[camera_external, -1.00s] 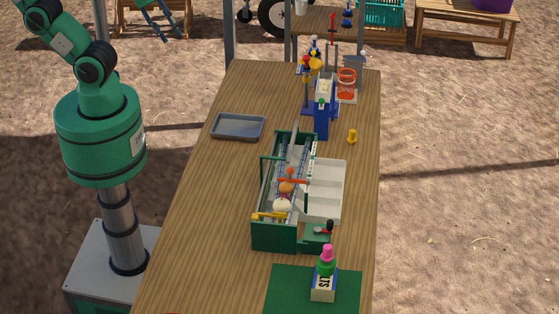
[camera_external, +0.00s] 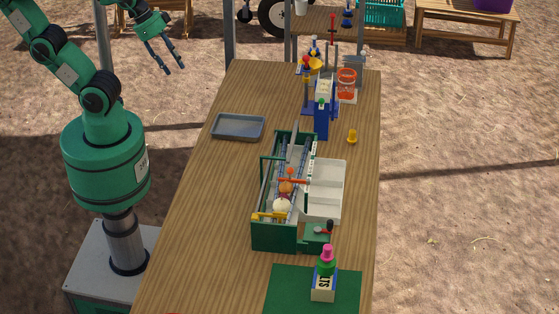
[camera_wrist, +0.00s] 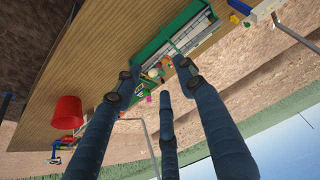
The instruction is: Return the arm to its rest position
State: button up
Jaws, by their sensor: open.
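My green arm (camera_external: 75,72) stands on its column at the left of the table in the external view. My gripper (camera_external: 165,66) hangs with its dark blue fingers pointing down, at the upper left, beyond the table's left edge. It is open and nothing shows between its fingers. In the wrist view the spread fingers of my gripper (camera_wrist: 157,78) are apart and empty, with the table well beyond them.
The wooden table (camera_external: 190,220) holds a green-framed machine (camera_external: 275,236), a grey tray (camera_external: 238,127), a white divided tray (camera_external: 323,190), a blue device (camera_external: 321,122) and a pink-capped bottle (camera_external: 326,262). The ground left of the table is mostly clear near my gripper.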

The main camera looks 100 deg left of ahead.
notch_tip(320, 180, down, 4)
jog(key=b, duration=0.3)
jog(key=shift+f, duration=0.15)
